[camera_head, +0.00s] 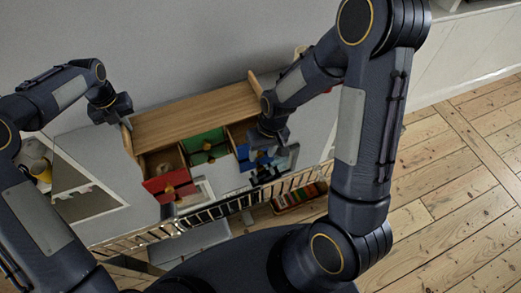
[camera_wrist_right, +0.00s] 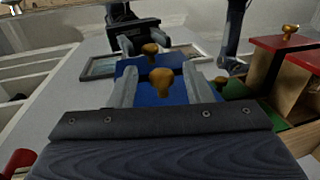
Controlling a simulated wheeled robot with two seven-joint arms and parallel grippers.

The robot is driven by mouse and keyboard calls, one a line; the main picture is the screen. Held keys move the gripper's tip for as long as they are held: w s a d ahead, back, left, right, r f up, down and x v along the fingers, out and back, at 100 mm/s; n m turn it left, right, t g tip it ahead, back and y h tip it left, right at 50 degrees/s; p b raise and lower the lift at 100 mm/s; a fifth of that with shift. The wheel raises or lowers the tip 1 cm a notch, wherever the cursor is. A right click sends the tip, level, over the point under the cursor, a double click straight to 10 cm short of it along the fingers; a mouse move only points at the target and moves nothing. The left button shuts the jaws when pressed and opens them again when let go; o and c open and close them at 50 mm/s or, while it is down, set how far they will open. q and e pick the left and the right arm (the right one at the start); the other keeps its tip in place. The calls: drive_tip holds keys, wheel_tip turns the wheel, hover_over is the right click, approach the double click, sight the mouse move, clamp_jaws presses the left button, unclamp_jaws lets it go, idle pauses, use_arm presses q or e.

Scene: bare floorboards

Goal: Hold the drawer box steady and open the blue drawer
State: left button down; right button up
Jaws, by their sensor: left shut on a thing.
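The wooden drawer box (camera_head: 195,117) stands against the grey wall, with red, green and blue drawer fronts. My left gripper (camera_head: 124,121) is shut on the box's left side edge. The blue drawer (camera_head: 243,152) is at the box's right end, partly hidden by my right gripper (camera_head: 271,142). In the right wrist view, my right gripper (camera_wrist_right: 164,88) is open, with a finger on each side of a brass knob (camera_wrist_right: 163,83) on blue. I cannot tell whether the fingers touch it. A second knob (camera_wrist_right: 150,49) shows beyond.
The red drawer (camera_head: 168,183) sticks out of the box at the left, with a round item (camera_head: 163,168) inside. The green drawer (camera_head: 206,146) is in the middle. A rail (camera_head: 240,203) runs in front. A yellow object (camera_head: 41,169) stands at far left. Bare floorboards (camera_head: 450,190) lie at right.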

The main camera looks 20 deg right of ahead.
wheel_tip(320, 180, up, 12)
drive_tip(key=d, duration=0.2)
drive_tip(key=shift+d, duration=0.15)
idle(0.4)
drive_tip(key=shift+f, duration=0.1)
use_arm(q)
drive_tip(key=c, duration=1.4)
unclamp_jaws()
